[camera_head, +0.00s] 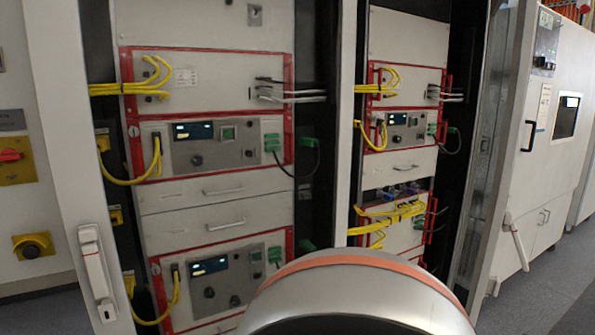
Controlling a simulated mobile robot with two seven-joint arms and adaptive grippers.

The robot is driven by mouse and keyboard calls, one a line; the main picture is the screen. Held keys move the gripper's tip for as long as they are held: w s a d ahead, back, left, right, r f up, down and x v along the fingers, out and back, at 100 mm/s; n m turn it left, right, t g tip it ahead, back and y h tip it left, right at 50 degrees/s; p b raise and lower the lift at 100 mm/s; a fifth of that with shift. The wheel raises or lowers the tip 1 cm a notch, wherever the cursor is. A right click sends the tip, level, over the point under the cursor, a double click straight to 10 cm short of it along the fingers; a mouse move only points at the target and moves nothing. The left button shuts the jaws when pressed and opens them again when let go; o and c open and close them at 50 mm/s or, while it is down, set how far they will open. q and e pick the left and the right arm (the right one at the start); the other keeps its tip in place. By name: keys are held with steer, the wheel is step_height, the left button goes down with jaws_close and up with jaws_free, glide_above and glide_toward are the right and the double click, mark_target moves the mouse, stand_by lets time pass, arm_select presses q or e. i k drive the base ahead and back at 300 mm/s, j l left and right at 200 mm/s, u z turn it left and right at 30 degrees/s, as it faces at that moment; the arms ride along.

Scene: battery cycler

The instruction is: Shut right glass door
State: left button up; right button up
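The right glass door (512,110) stands open on the right side of the cabinet, seen at a steep angle. A large rounded white arm link of mine with an orange band fills the bottom centre and hides the lower part of the cabinet. Neither gripper is in view.
Left and right bays hold instrument racks (215,145) with red edges and yellow cables. A pale upright with a handle (96,272) stands at left. A white cabinet (555,130) stands beyond the door. Grey floor (545,300) shows at lower right.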

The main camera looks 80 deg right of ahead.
mark_target(482, 284)
steer(key=k+j, duration=0.2)
steer(key=k, duration=0.15)
steer(key=k+j, duration=0.2)
steer(key=k, duration=0.15)
steer(key=k+z, duration=0.1)
steer(key=z, duration=0.25)
steer(key=k+j+z, duration=0.1)
steer(key=z, duration=0.3)
steer(key=k+z, duration=0.2)
steer(key=z, duration=1.8)
steer(key=i+l+z, duration=0.1)
steer(key=z, duration=0.3)
